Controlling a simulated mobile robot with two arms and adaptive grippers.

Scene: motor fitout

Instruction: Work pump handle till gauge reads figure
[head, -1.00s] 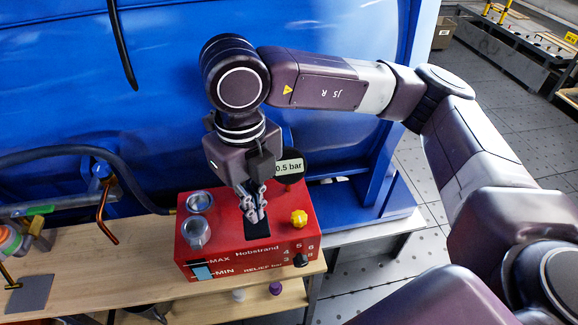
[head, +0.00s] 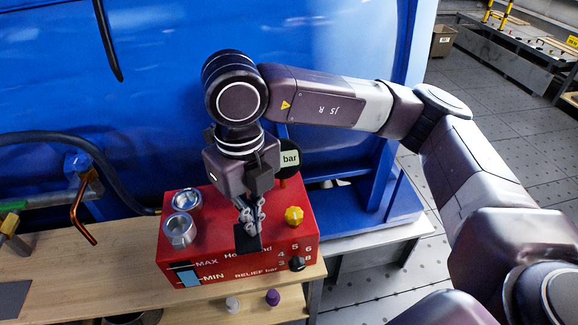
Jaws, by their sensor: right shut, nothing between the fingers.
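The red Hobstrand pump box (head: 205,250) sits on the wooden bench. My right gripper (head: 249,215) points down over its top, fingers shut and empty, close above a black slot-like patch (head: 247,240). I cannot tell whether the fingertips touch the box. I cannot make out the pump handle; the gripper may hide it. The gauge (head: 289,160) is a dark round dial with a pale display behind the gripper. Only "bar" shows; the wrist hides the figure. My left gripper is out of view.
The box carries two metal caps (head: 180,230), a yellow knob (head: 294,215), a black relief knob (head: 297,264) and a MAX/MIN level window (head: 188,276). A bent copper pipe (head: 80,212) stands at left. A blue panel (head: 160,80) rises behind.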

